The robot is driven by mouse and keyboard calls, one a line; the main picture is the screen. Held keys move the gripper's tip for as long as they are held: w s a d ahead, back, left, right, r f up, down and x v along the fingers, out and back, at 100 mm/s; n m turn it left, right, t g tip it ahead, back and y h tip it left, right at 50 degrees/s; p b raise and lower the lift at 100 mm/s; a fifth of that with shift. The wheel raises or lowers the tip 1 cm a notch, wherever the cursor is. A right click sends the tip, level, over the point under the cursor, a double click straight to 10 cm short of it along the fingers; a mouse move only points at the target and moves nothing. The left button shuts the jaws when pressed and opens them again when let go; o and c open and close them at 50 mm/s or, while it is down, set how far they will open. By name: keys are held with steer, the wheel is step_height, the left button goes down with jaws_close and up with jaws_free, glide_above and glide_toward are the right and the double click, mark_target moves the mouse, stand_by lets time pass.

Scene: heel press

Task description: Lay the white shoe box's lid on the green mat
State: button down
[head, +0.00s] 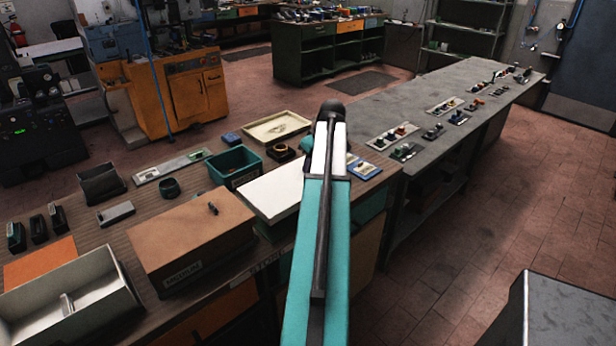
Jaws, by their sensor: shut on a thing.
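A flat white panel, which looks like the shoe box's lid (272,192), shows at the bench's front edge, left of my arm. Its right part is hidden behind my arm, and I cannot tell whether it rests on something or is held up. An open whitish box (105,302), perhaps the shoe box, stands at the lower left with a small pale piece inside. I cannot make out the green mat. My gripper is hidden behind my own teal and white arm, which rises through the middle of the picture.
A brown carton (195,240) stands between the open box and the white panel. Behind the panel are a teal bin (228,166) and a cream tray (262,130). An orange sheet (40,263) lies at left. A grey table (455,85) with several small parts extends right.

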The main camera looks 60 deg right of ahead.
steer(key=shift+f, duration=0.7)
steer(key=shift+f+p, duration=0.75)
steer(key=shift+f, duration=1.1)
steer(key=shift+f, duration=0.1)
steer(key=c, duration=1.8)
jaws_free()
steer(key=shift+c, duration=0.2)
steer(key=shift+r, duration=0.2)
steer(key=b+v, duration=0.3)
steer(key=v, duration=0.9)
steer(key=shift+s+f, duration=0.1)
steer(key=shift+f, duration=0.05)
